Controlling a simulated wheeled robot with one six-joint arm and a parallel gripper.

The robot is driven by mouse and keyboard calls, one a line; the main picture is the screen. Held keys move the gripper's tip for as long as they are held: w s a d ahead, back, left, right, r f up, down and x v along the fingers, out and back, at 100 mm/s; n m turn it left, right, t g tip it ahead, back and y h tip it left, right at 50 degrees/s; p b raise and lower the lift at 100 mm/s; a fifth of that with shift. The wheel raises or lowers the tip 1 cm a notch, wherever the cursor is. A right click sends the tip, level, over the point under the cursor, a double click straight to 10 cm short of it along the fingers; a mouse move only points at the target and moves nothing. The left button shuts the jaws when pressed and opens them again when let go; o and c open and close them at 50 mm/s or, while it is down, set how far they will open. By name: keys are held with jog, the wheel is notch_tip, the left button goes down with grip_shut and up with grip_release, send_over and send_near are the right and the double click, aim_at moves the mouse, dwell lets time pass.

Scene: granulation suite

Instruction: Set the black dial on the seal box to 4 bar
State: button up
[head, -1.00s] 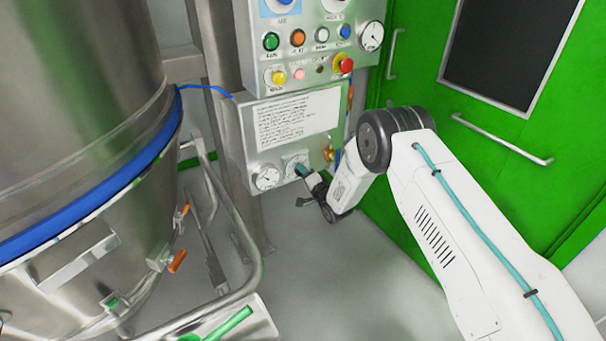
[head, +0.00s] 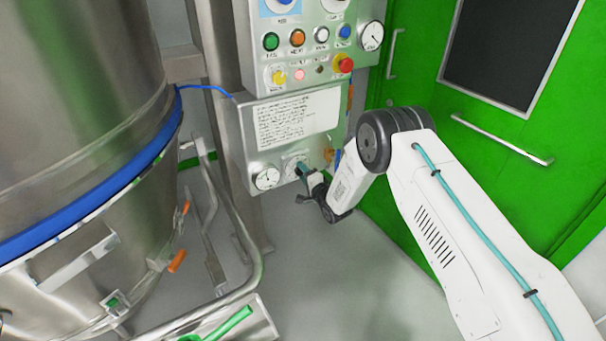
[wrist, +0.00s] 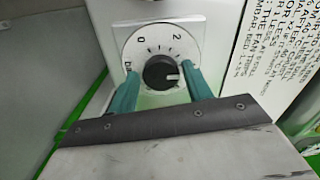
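The black dial (wrist: 160,73) sits on a square white scale plate (wrist: 130,43) on the seal box (head: 240,130). Its white pointer mark points to the right in the wrist view. In the head view my gripper (head: 301,168) is at the box's lower face.
A round gauge (head: 267,179) is left of the dial, below a printed notice (head: 298,119). A button panel with a red emergency stop (head: 343,64) is above. A steel vessel (head: 80,120) and tube rail (head: 240,235) stand left, a green door (head: 500,120) right.

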jog(key=shift+o, duration=0.5)
jog(key=v, duration=0.7)
jog(key=shift+s+d, duration=0.25)
jog(key=shift+s, duration=0.1)
